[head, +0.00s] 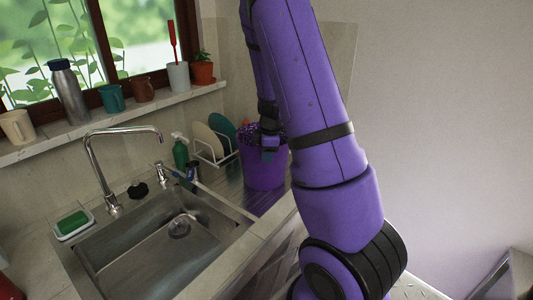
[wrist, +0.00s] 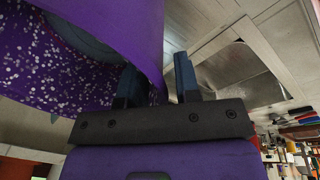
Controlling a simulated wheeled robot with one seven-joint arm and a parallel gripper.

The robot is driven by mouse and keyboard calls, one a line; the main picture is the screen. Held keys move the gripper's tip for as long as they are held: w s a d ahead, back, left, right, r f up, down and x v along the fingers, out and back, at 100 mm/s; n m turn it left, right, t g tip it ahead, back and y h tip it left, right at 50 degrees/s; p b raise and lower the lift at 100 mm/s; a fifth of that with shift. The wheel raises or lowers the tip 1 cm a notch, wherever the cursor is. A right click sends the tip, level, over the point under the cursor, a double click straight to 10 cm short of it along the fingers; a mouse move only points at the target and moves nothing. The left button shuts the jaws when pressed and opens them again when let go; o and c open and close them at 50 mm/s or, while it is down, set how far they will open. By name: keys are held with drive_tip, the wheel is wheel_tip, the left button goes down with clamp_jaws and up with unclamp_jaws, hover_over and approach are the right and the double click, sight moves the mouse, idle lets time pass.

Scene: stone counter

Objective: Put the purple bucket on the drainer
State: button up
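The purple bucket (head: 262,172) stands upright on the ribbed metal drainer (head: 228,187), right of the sink. Its speckled inside (wrist: 45,85) and plain outer wall (wrist: 140,22) fill the left of the wrist view. My gripper (head: 269,153) is at the bucket's rim, pointing down. In the wrist view my gripper (wrist: 157,85) has its two fingers apart. One finger is on the inner side and the other outside the wall, with a gap between the outer finger and the wall. The bucket's base is partly hidden by the counter edge and my arm.
The steel sink (head: 150,240) and tall faucet (head: 97,165) are to the left. A dish rack with plates (head: 208,145) stands close behind the bucket, with a green bottle (head: 181,153) beside it. Cups and a potted plant (head: 202,70) line the window sill.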

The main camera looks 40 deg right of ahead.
drive_tip(key=w+a+r+m+t+h, duration=0.1)
drive_tip(key=w+a+r+m+t, duration=0.2)
drive_tip(key=r, duration=1)
drive_tip(key=a+r+m+t+h, duration=0.15)
drive_tip(key=r+t, duration=0.45)
drive_tip(key=r, duration=0.6)
drive_tip(key=s+a+r+m+h, duration=0.2)
drive_tip(key=s+a+r+m, duration=0.25)
drive_tip(key=s, duration=0.25)
drive_tip(key=s+a+f+m+g+y, duration=0.1)
drive_tip(key=s+a+g+y, duration=0.3)
drive_tip(key=s+a, duration=1.1)
drive_tip(key=s+f+g, duration=0.1)
drive_tip(key=s, duration=0.2)
drive_tip(key=shift+s+f+m+g, duration=0.15)
drive_tip(key=shift+s+m+g, duration=0.15)
drive_tip(key=shift+a+y, duration=0.1)
drive_tip(key=shift+y, duration=0.15)
